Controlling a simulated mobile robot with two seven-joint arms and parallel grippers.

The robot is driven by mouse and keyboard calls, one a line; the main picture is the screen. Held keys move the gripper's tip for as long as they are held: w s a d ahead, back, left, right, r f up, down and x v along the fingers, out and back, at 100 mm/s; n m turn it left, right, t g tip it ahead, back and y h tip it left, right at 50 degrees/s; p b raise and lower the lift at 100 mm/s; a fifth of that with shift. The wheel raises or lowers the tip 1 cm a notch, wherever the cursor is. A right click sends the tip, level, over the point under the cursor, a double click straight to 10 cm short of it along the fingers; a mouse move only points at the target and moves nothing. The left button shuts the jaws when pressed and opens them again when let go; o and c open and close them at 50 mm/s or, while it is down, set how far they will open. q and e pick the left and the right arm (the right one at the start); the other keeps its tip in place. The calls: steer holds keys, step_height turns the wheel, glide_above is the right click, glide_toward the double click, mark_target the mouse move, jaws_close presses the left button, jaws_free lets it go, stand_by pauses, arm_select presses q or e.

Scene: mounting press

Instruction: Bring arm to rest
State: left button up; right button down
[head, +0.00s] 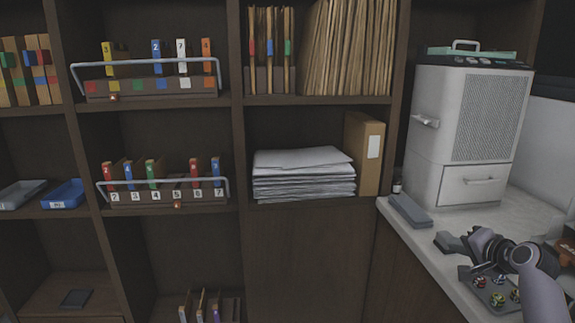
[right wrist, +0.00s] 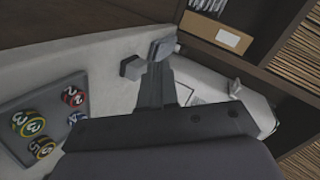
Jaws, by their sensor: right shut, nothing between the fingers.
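My right arm comes in from the lower right of the head view. My left gripper is not in view.
A long grey block (head: 410,211) lies near the counter's left edge. A white machine (head: 440,120) stands behind. Dark shelves with binders, a paper stack (head: 303,175) and numbered racks (head: 150,88) fill the left.

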steer(key=s+a+f+n+g, duration=0.25)
steer(key=a+f+n, duration=0.35)
steer(key=a, duration=0.3)
steer(key=w+d+r+n+t+h, duration=0.3)
steer(key=d+r+n+t+h, duration=0.15)
steer(key=r+n+t, duration=0.45)
steer(key=s+a+f+g+y, duration=0.25)
steer(key=s+a+f, duration=0.25)
steer(key=s+f, duration=0.3)
steer(key=s+a+f+g+y, duration=0.1)
steer(key=s+a+f+g, duration=0.25)
steer(key=s+f, duration=0.5)
steer(key=s+a+f+g, duration=0.1)
steer(key=s+a+f, duration=0.1)
steer(key=s, duration=0.5)
steer(key=s+a+f+m+g+y, duration=0.1)
steer(key=s+a+f, duration=0.2)
steer(key=s+f, duration=0.2)
steer(key=s+a+f+g, duration=0.1)
steer(key=s+a+f, duration=0.2)
steer(key=s, duration=0.6)
steer(key=shift+f, duration=0.45)
